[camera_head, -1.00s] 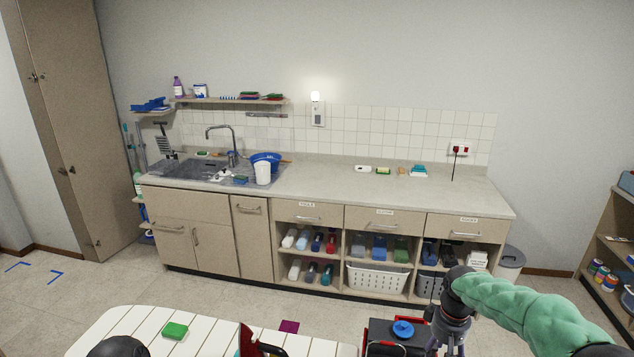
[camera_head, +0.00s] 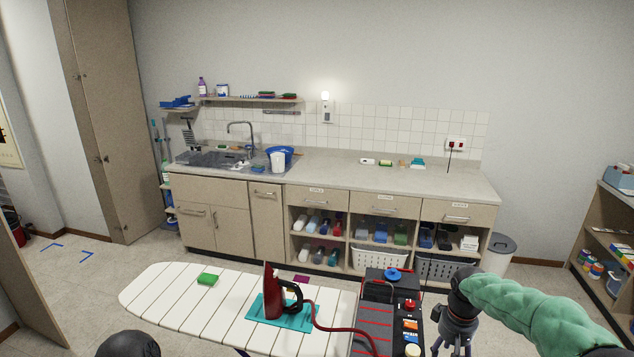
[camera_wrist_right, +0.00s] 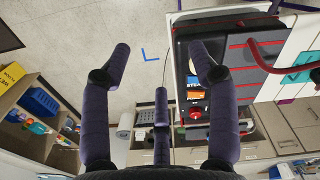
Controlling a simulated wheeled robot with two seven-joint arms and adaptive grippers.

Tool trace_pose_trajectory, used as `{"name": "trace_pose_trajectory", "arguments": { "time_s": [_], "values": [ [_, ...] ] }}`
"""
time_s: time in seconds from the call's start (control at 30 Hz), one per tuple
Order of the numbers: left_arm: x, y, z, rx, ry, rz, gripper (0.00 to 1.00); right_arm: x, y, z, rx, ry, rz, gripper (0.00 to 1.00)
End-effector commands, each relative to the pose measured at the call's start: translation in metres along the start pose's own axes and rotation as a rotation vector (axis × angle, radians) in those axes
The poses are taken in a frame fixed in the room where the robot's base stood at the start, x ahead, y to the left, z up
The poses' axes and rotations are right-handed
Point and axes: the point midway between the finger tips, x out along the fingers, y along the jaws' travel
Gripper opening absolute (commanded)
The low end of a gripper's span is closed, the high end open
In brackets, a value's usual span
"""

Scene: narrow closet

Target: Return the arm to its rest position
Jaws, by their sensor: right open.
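My right arm (camera_head: 535,312), in a green padded sleeve, comes in from the right in the head view. It ends in a dark wrist pointing down, with my right gripper (camera_head: 455,338) partly cut off at the bottom edge. In the right wrist view my right gripper (camera_wrist_right: 161,75) has its dark purple fingers spread wide, with nothing between them. It is beside the black and red steam station (camera_head: 376,325), which also shows in the wrist view (camera_wrist_right: 240,60). My left gripper is out of view; only a dark rounded part of mine shows at the bottom left.
A white slatted ironing board (camera_head: 165,293) holds a red iron (camera_head: 273,292) on a teal mat (camera_head: 253,312) and a green sponge (camera_head: 207,279). A red hose (camera_head: 325,328) runs to the station. Behind stands a counter (camera_head: 385,177) with a sink. Shelves (camera_head: 600,245) stand at right.

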Motion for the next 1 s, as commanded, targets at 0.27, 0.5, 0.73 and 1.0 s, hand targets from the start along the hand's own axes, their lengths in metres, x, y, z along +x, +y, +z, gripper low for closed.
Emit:
{"name": "trace_pose_trajectory", "arguments": {
  "time_s": [0.27,0.5,0.73,1.0],
  "values": [
    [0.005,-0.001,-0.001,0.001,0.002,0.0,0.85,0.039,-0.016,-0.004,-0.005,0.004,-0.037,0.6],
    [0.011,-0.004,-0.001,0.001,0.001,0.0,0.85,0.088,-0.045,-0.002,-0.005,0.017,-0.09,0.6],
    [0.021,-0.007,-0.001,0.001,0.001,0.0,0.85,0.163,-0.092,0.011,0.018,0.03,-0.172,0.6],
    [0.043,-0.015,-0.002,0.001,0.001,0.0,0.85,0.29,-0.188,0.078,0.14,0.034,-0.312,0.6]
  ]
}}
